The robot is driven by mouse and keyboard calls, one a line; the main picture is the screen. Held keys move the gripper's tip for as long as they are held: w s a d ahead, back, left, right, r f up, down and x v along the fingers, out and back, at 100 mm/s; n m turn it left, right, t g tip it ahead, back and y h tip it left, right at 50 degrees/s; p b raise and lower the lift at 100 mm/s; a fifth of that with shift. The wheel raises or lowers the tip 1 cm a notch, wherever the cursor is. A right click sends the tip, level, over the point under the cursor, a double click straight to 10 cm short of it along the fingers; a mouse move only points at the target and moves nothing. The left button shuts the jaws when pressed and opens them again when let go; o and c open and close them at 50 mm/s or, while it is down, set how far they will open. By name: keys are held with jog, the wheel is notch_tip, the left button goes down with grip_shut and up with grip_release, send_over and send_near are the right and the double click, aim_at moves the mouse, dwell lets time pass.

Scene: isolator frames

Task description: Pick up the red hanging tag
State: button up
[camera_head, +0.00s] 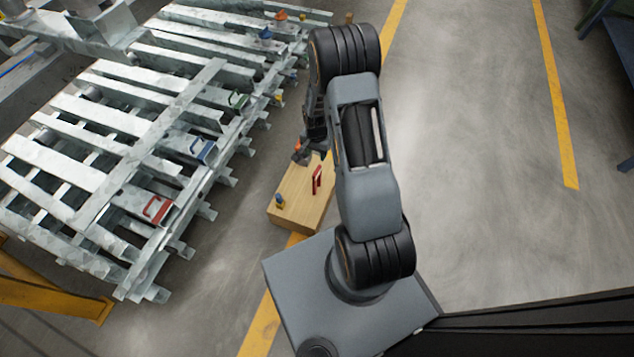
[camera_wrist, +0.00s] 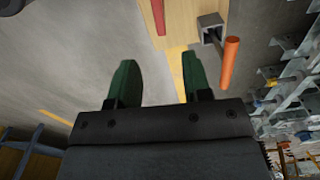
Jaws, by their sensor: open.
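A small upright red piece (camera_head: 316,179), which looks like the red hanging tag, stands on a wooden block (camera_head: 290,211) beside my arm. In the wrist view a red strip (camera_wrist: 158,14) shows at the top edge, on the wooden surface (camera_wrist: 186,18); most of it is out of frame. My gripper (camera_wrist: 160,72) is open, with two green fingers and nothing between them. The red strip lies beyond the fingertips, apart from them. In the head view my gripper is mostly hidden by my arm, near the far end of the block.
A metal rack (camera_head: 120,130) at left carries red (camera_head: 157,209), blue (camera_head: 203,150) and green handles.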

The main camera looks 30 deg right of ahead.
aim_at(317, 170)
notch_tip(317, 170, down, 9)
jog(key=b, duration=0.3)
jog(key=shift+f, duration=0.1)
jog(key=shift+f+b, duration=1.6)
jog(key=shift+f, duration=1.05)
jog(key=shift+r, duration=0.1)
grip_shut()
